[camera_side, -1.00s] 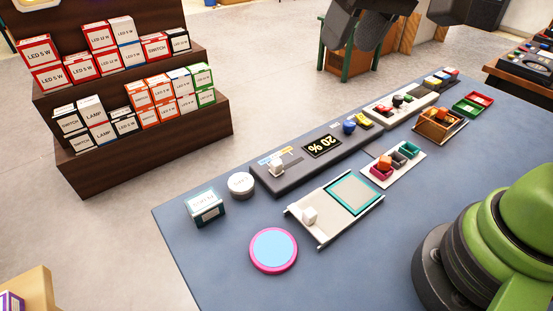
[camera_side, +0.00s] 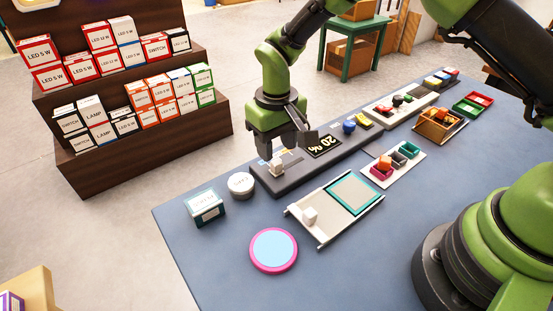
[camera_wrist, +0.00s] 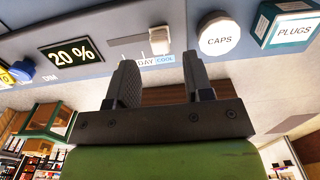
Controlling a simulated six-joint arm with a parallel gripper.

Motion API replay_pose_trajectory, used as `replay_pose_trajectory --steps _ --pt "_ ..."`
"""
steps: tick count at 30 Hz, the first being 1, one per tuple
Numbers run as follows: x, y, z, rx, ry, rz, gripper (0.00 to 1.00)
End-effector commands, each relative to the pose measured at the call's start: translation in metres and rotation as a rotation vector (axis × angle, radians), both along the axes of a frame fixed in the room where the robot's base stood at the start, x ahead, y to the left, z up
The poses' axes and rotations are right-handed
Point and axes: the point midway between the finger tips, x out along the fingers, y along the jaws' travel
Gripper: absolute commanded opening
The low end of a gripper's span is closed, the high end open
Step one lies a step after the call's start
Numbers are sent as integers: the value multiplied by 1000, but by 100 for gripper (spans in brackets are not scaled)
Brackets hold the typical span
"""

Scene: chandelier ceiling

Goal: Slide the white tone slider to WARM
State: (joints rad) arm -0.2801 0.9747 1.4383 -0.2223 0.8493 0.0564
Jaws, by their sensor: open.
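The white tone slider (camera_side: 276,168) stands on the near-left end of the long dark grey panel (camera_side: 262,184). In the wrist view the slider knob (camera_wrist: 161,36) is at the right end of its slot, by the blue COOL label (camera_wrist: 165,59). Part of the DAY label shows beside it; the WARM label is not visible, with my left finger over that stretch. My gripper (camera_side: 291,145) is open and empty, pointing down above and just behind the slider. In the wrist view its fingertips (camera_wrist: 160,62) are spread, one to each side of the knob, apparently not touching it.
The 20 % display (camera_side: 323,145) and a blue knob (camera_side: 348,126) lie along the panel. A white CAPS tub (camera_side: 241,184) and a PLUGS box (camera_side: 205,208) stand left of it. A tray with a white block (camera_side: 310,215) and a pink-rimmed disc (camera_side: 273,250) lie in front.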

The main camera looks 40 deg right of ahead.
Motion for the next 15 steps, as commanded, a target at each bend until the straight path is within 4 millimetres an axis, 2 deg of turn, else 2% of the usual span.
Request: replay_pose_trajectory --steps 1,6,15 --pt "-1 0 -10 -1 4 0 47" --pt "0 0 -34 0 2 -1 47" --pt "0 0 -45 1 -1 -1 47"
